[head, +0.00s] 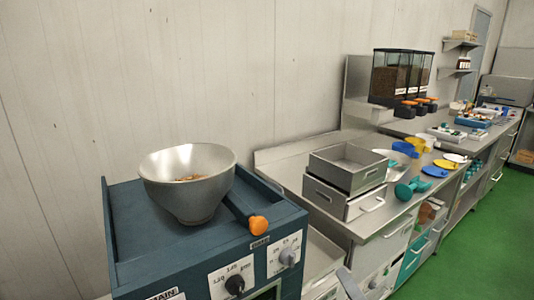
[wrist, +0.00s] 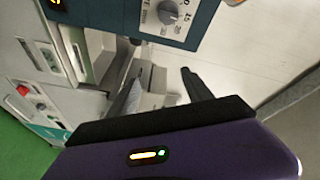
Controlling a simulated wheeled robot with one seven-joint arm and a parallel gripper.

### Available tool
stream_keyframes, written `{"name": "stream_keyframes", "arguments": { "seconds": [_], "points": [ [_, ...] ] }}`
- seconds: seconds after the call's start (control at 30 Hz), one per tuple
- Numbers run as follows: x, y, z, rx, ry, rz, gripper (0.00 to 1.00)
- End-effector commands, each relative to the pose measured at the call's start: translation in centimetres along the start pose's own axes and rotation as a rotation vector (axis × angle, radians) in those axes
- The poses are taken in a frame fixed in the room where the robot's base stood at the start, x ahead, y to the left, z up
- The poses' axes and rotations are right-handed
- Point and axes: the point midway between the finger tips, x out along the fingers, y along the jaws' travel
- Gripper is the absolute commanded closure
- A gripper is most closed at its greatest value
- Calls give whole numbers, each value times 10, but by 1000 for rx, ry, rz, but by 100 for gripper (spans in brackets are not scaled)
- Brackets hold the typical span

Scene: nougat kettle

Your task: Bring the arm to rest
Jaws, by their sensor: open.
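My gripper (wrist: 160,83) shows in the wrist view with its two fingers apart and nothing between them. It hangs in front of the blue machine (wrist: 200,22), whose dial is at the top of that view. In the head view only a grey piece at the bottom edge, perhaps part of my arm, shows; the gripper itself cannot be made out there. A steel bowl (head: 187,205) with some brown bits inside sits on top of the blue machine, beside an orange-tipped handle (head: 246,217).
Stacked steel trays (head: 347,168) stand on the steel counter (head: 290,162) right of the machine. Teal dumbbell-shaped thing (head: 409,188), yellow and blue cups and plates lie beyond. Dispensers (head: 398,75) hang above the counter. The green floor (head: 475,235) at right is clear.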

Motion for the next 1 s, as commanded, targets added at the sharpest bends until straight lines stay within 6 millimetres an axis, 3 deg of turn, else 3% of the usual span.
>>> {"name": "stream_keyframes", "arguments": {
  "seconds": [0.2, 0.4, 0.7, 1.0],
  "points": [
    [-72, 27, 2, -286, 119, 103, 41],
    [-150, 33, 12, -562, 175, 187, 41],
    [-257, 12, 37, -899, 154, 260, 41],
    [-344, -15, 67, -1083, 22, 313, 41]
  ]
}}
